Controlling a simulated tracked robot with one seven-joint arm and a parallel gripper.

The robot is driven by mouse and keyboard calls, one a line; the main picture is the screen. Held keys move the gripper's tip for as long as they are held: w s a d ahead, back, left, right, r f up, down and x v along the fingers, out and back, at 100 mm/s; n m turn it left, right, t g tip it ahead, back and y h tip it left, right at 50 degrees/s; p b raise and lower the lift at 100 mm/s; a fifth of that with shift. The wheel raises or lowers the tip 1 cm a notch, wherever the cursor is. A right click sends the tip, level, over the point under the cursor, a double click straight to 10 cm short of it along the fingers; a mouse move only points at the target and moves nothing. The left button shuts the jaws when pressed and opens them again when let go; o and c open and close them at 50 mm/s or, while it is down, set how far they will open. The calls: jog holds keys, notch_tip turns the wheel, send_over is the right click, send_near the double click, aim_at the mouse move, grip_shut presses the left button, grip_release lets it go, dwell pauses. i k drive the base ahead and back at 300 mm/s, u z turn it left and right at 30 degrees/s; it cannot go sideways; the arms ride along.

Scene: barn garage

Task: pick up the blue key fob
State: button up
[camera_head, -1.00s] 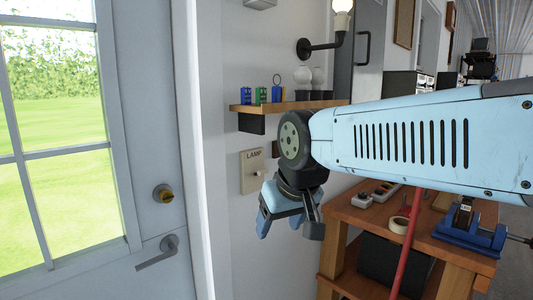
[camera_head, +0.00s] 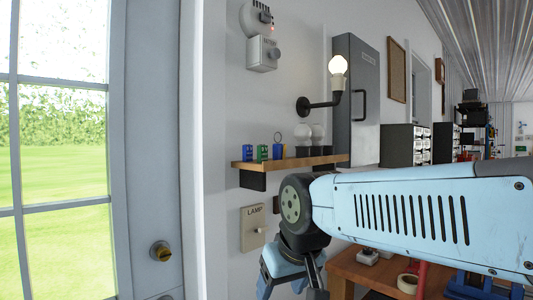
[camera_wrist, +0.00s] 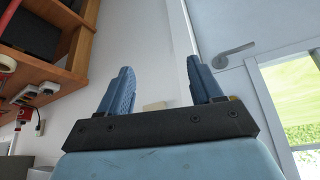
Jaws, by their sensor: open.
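Small blue and green items stand on a wooden wall shelf (camera_head: 300,162) in the head view. A blue one (camera_head: 248,154) is at the left end, a green one (camera_head: 262,153) beside it, and another blue one (camera_head: 277,152) has a ring above it. They are too small to tell which is the blue key fob. My gripper (camera_head: 291,288) is below the shelf, its fingers partly cut off by the picture's bottom edge. In the wrist view, my gripper (camera_wrist: 160,72) has its fingers apart with nothing between them. No fob shows there.
A LAMP switch plate (camera_head: 253,227) is on the wall under the shelf. A lit bulb (camera_head: 338,66) on a black arm juts out above it. Pale round objects (camera_head: 310,133) stand further right on the shelf. A workbench (camera_head: 375,272) is at lower right, a door (camera_head: 152,150) at left.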

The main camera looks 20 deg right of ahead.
aim_at(279, 152)
jog(key=z, duration=0.65)
jog(key=k, duration=0.85)
jog(key=u, duration=0.7)
jog(key=i, duration=0.5)
jog(key=z, duration=0.05)
